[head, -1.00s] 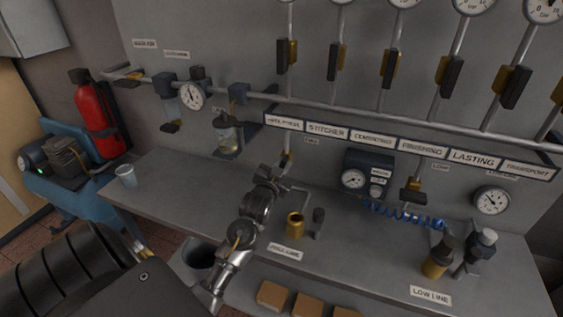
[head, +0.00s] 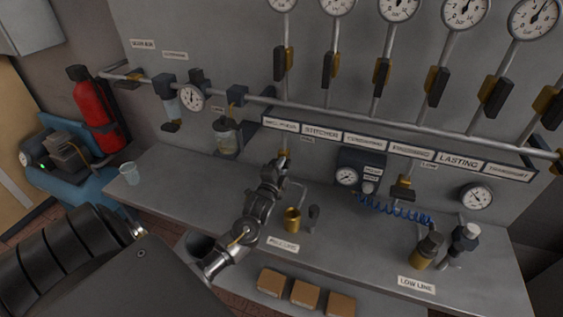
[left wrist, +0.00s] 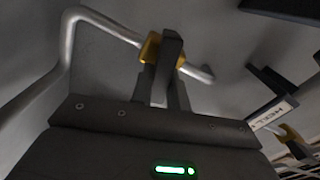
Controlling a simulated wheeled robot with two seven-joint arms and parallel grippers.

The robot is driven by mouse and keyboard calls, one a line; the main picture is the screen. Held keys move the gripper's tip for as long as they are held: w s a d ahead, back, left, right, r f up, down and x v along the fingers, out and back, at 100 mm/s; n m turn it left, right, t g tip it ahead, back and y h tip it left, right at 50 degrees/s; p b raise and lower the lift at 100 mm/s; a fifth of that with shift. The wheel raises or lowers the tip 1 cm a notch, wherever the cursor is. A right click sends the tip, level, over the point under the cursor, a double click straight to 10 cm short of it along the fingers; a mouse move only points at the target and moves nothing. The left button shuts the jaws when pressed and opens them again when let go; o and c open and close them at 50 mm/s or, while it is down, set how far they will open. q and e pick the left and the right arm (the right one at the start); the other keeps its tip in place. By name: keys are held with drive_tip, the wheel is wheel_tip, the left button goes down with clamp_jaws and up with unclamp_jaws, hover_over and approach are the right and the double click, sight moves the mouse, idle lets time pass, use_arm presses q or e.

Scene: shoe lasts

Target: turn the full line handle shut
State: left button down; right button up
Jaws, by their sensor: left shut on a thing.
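The full line valve shows a brass body (head: 284,154) on a pipe low on the wall panel, above the bench. My left gripper (head: 277,168) reaches up to it from the lower left and hides most of its handle. In the left wrist view the brass body (left wrist: 150,47) sits on a bent grey pipe. There my left fingers (left wrist: 168,85) are shut on the dark handle (left wrist: 172,48) beside the brass. The handle's exact angle is hard to tell. My right gripper is in neither view.
On the bench stand a brass fitting (head: 292,220) near the full line label (head: 283,243), a cup (head: 130,173), and a second fitting with a coiled blue hose (head: 400,212). Valves and gauges (head: 465,12) line the panel above. A red extinguisher (head: 92,105) stands left.

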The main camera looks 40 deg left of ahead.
use_arm(q)
drive_tip(key=shift+f+m+p, duration=0.15)
drive_tip(key=shift+m+p, duration=0.6)
drive_tip(key=shift+m, duration=0.85)
drive_tip(key=c, duration=1.4)
unclamp_jaws()
drive_tip(key=shift+f, duration=0.1)
drive_tip(key=shift+o, duration=0.2)
drive_tip(key=shift+s, duration=0.1)
drive_tip(key=b+v, duration=0.2)
drive_tip(key=v, duration=0.8)
drive_tip(key=shift+s+d+b, duration=0.2)
drive_tip(key=shift+s+b, duration=0.05)
drive_tip(key=shift+b, duration=0.1)
